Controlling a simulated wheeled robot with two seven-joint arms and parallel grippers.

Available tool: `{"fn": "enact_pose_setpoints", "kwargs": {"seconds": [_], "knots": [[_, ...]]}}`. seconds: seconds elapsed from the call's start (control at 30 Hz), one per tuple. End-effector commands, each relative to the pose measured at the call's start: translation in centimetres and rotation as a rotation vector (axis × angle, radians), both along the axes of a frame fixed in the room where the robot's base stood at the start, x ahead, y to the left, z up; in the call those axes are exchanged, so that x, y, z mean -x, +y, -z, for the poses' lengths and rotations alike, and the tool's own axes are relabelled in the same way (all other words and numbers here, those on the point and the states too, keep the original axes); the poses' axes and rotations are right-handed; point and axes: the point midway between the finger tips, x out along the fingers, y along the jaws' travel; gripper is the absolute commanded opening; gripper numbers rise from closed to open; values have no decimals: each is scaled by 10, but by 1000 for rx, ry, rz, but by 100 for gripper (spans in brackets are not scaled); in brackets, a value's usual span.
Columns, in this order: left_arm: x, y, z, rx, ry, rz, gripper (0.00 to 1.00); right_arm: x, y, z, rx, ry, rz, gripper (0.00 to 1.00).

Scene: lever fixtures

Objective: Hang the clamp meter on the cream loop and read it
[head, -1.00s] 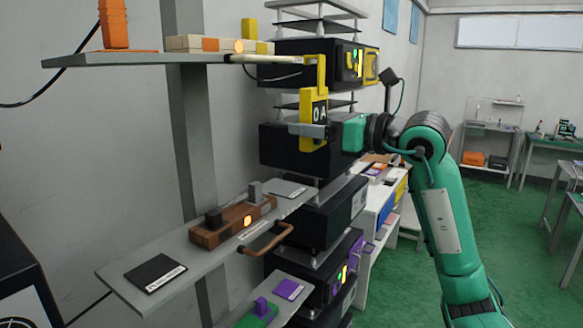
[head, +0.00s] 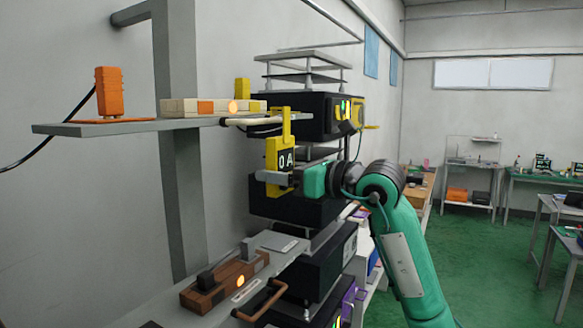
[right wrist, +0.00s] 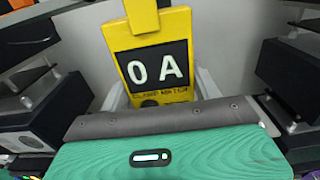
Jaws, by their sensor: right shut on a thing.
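The yellow clamp meter (head: 280,155) hangs upright in my right gripper (head: 273,178), which is shut on its body. Its dark display reads 0 A, also clear in the right wrist view (right wrist: 158,69). The cream loop (head: 250,119) sticks out from the front of the cream block on the upper shelf. The meter's yellow jaw overlaps the right end of the loop in the head view; I cannot tell whether it is around the loop or just in front of it. The jaw's top is cut off in the right wrist view. My left gripper is not in view.
The upper shelf (head: 110,129) also holds an orange device (head: 110,93) and the cream block (head: 195,107) with a lit orange lamp. Below, a brown block (head: 222,285) has its own brown loop (head: 262,303). A stack of black units (head: 300,115) stands close behind the meter.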

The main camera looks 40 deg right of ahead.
Motion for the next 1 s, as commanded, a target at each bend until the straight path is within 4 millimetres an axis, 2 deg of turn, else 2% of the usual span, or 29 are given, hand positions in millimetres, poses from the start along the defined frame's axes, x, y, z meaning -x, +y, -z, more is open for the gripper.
{"fn": "enact_pose_setpoints", "kwargs": {"seconds": [0.2,0.4,0.6,0.97,1.0], "knots": [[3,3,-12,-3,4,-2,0,-16,7,-3,-1,-1,-2,35],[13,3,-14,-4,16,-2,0,-28,12,2,1,0,-1,35],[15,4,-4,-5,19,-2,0,-27,12,10,1,-1,0,35],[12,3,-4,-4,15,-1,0,-27,11,10,1,-1,-1,35],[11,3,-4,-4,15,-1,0,-27,12,10,1,-1,-1,69]]}}
